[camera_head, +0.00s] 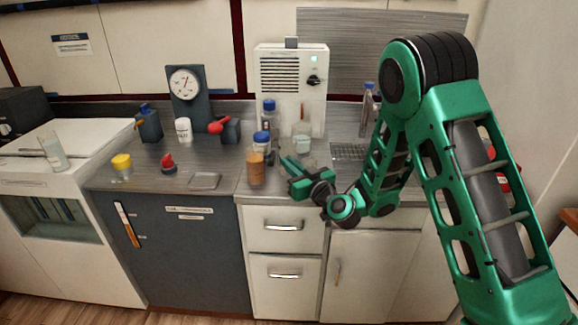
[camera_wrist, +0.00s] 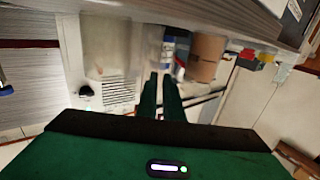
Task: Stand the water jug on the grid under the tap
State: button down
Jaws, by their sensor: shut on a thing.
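The water jug, a small clear pale vessel (camera_head: 302,145), shows just behind my fingers, in front of the white cabinet unit. My gripper (camera_head: 291,167) reaches in from the right over the front of the counter, its fingers shut on the jug. In the wrist view the picture is upside down, and the two green fingers (camera_wrist: 161,80) lie close together with the pale jug (camera_wrist: 153,47) faint beyond their tips. I cannot tell whether the jug touches the counter. The grid (camera_head: 348,151) lies in the counter to the right, bare where visible and partly behind my arm.
A brown jar (camera_head: 256,168) and blue-capped bottles (camera_head: 262,141) stand just left of my gripper. The white unit (camera_head: 292,82) stands behind. A metal tray (camera_head: 204,181), red-topped item (camera_head: 168,164) and yellow-capped jar (camera_head: 122,166) sit further left.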

jog(key=shift+f, duration=0.15)
jog(key=c, duration=1.9)
grip_release()
